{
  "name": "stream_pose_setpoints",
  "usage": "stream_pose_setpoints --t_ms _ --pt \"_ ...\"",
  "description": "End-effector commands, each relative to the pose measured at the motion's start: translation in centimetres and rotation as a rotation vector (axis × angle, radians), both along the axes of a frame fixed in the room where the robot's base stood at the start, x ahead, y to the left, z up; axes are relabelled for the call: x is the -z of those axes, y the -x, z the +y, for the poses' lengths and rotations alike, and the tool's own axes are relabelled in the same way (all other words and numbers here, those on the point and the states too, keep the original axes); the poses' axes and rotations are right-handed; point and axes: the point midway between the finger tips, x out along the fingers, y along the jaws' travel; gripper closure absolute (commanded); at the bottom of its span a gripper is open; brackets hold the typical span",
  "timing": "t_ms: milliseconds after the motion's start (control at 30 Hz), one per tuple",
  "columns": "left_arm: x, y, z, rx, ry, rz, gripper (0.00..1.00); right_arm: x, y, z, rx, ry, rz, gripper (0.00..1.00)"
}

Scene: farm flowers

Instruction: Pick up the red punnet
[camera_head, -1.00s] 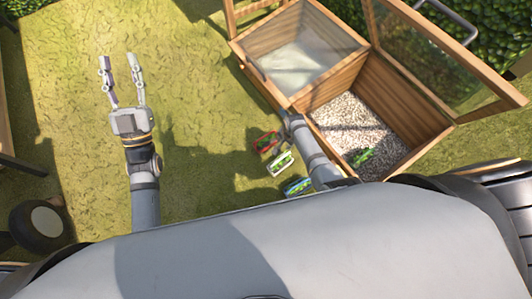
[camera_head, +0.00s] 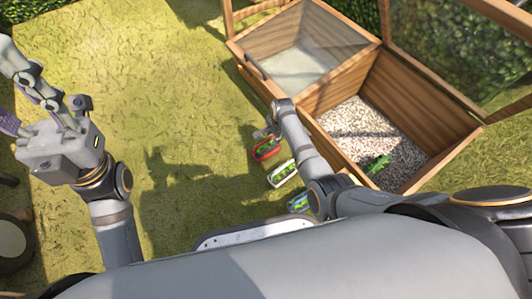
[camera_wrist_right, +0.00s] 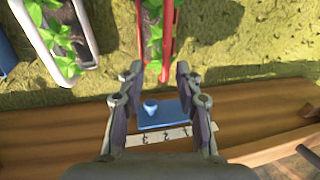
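The red punnet (camera_head: 266,152) holds green plants and stands on the grass beside the wooden cold frame. It also shows in the right wrist view, where its red rim (camera_wrist_right: 170,35) reaches down to between my right fingertips. My right gripper (camera_wrist_right: 160,72) is open, with a finger on each side of the punnet's near end; I cannot tell if they touch it. In the head view my right gripper (camera_head: 268,132) is small and partly merges with the punnet. My left gripper (camera_head: 22,108) is open and empty at the left edge, with its fingers partly cut off.
A white punnet (camera_head: 282,174) and a blue punnet (camera_head: 299,203) stand near the red one. The cold frame (camera_head: 330,153) has one bay open, with a green plant (camera_head: 378,163) on gravel. Grass to the left is free.

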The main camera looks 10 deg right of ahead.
Motion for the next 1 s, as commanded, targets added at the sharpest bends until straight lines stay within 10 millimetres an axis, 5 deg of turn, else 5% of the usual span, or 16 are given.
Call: stream_pose_setpoints --t_ms 167,433,700,1000 --pt "1.0 0.0 -0.1 -0.002 -0.003 0.001 0.6 0.9 -0.2 0.2 0.0 0.0 0.0 0.65" --pt "5.7 -0.3 -0.5 -0.017 -0.027 0.012 0.6 4.9 -1.4 0.8 0.0 -0.001 0.001 0.65" --pt "5.5 -0.4 -0.6 -0.02 -0.031 0.015 0.6 4.8 -1.5 0.8 0.0 0.0 0.0 0.65" --pt "5.5 -0.4 -0.6 -0.02 -0.031 0.014 0.6 4.8 -1.5 0.8 0.0 0.0 0.0 1.0"
